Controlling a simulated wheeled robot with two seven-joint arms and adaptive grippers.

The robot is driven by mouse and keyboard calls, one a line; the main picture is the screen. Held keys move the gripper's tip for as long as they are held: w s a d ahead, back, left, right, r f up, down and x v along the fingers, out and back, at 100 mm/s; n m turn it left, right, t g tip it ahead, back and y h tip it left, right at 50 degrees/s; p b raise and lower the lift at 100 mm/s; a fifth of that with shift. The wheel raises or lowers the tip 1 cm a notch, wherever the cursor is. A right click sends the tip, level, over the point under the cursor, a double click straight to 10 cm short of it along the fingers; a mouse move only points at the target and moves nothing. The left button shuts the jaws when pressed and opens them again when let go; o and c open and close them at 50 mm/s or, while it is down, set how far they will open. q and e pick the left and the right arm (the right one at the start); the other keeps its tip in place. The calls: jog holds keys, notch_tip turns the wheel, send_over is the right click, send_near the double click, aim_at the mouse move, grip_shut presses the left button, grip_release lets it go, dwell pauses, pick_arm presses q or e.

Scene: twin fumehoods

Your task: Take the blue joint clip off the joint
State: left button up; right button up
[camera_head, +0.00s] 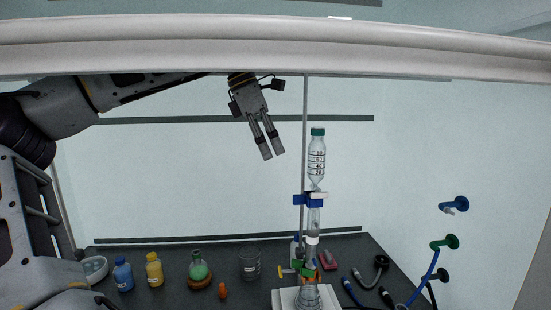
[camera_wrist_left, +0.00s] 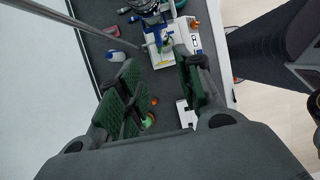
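A tall glass assembly stands upright on the bench in the head view, with a green-capped bottle (camera_head: 317,155) on top and a glass column (camera_head: 313,222) below. A blue piece (camera_head: 299,200) sits across the assembly just under the bottle; I cannot tell whether it is the joint clip or a clamp. A green clip-like piece (camera_head: 309,263) shows lower down. My left gripper (camera_head: 272,156) hangs left of the bottle, empty, fingers apart and pointing down. In the left wrist view its fingers (camera_wrist_left: 158,65) are open, with the assembly beyond their tips. My right gripper is not seen.
A thin stand rod (camera_head: 304,120) rises beside the assembly from a white base (camera_head: 284,298). A blue bottle (camera_head: 123,275), yellow bottle (camera_head: 154,270), green-filled flask (camera_head: 198,268) and beaker (camera_head: 250,264) stand left. Hoses (camera_head: 375,272) lie right. The raised sash edge (camera_head: 270,48) crosses above.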

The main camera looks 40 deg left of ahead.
pick_arm(q)
jog(key=x, duration=1.3)
jog(key=shift+f+p, duration=0.4)
jog(key=shift+p, duration=0.05)
jog(key=shift+d, duration=0.1)
jog(key=shift+w, duration=0.1)
grip_shut()
dwell(0.3)
jog(key=shift+s+a+b, duration=0.35)
jog(key=shift+s+a, duration=0.05)
jog(key=shift+s, duration=0.15)
jog(key=shift+s+a+b, duration=0.8)
jog(key=shift+s, duration=0.15)
jog(key=shift+s+a+b, duration=0.75)
jog(key=shift+s+a, duration=0.05)
jog(key=shift+s, duration=0.2)
jog(key=shift+s+r, duration=0.1)
dwell(0.4)
